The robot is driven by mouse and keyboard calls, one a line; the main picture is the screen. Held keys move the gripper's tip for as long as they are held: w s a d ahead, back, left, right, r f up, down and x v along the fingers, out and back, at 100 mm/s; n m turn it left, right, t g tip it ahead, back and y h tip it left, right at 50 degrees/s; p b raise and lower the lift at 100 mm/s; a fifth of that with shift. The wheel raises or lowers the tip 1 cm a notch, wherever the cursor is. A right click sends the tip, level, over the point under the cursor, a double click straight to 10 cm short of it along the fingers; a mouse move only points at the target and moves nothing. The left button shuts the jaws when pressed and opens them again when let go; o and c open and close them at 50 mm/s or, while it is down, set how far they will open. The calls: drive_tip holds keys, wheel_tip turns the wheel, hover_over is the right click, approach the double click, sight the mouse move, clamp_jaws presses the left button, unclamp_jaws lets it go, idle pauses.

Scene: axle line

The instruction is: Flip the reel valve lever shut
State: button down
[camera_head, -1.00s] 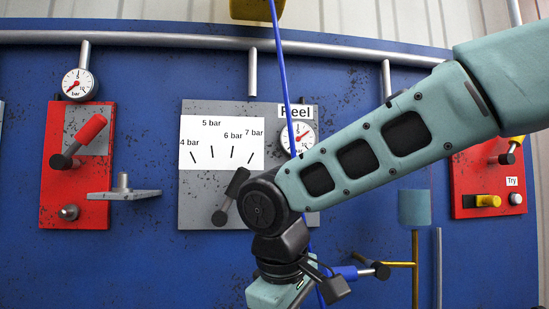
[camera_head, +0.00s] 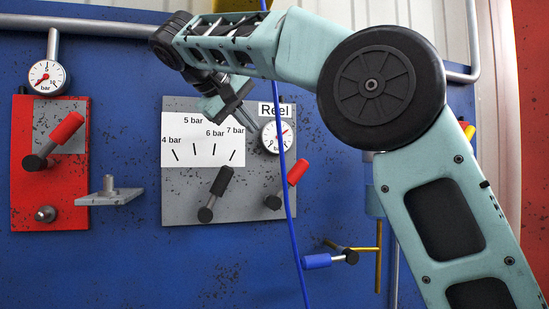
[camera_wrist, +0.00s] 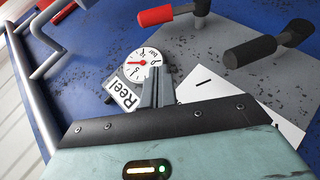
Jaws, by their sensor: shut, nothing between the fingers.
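The grey Reel panel (camera_head: 240,208) carries a lever with a red handle (camera_head: 298,172), slanting up to the right from a dark pivot below the gauge. In the wrist view the red handle (camera_wrist: 156,15) lies at the top edge. A black lever (camera_head: 222,181) stands left of it, tilted toward the pressure marks; it also shows in the wrist view (camera_wrist: 250,50). My gripper (camera_head: 255,118) is above both levers, in front of the upper panel. Its fingers (camera_wrist: 155,75) are shut and empty, apart from the levers, partly covering the gauge and label in the wrist view.
The Reel gauge (camera_head: 277,137) and white scale card (camera_head: 200,150) are close to my gripper. A blue hose (camera_head: 288,215) hangs just left of the red lever. A blue-handled valve (camera_head: 318,261) is below right. A red panel (camera_head: 24,180) is at left.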

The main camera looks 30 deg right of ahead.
drive_tip(key=p, duration=0.3)
hover_over(284, 190)
drive_tip(key=a, duration=0.1)
drive_tip(key=f, duration=0.7)
drive_tip(key=shift+w, duration=0.3)
drive_tip(key=shift+s+d+f, duration=0.2)
drive_tip(key=shift+d+f, duration=0.15)
drive_tip(key=shift+f, duration=0.1)
drive_tip(key=shift+s+d+f, duration=0.1)
drive_tip(key=shift+f, duration=0.05)
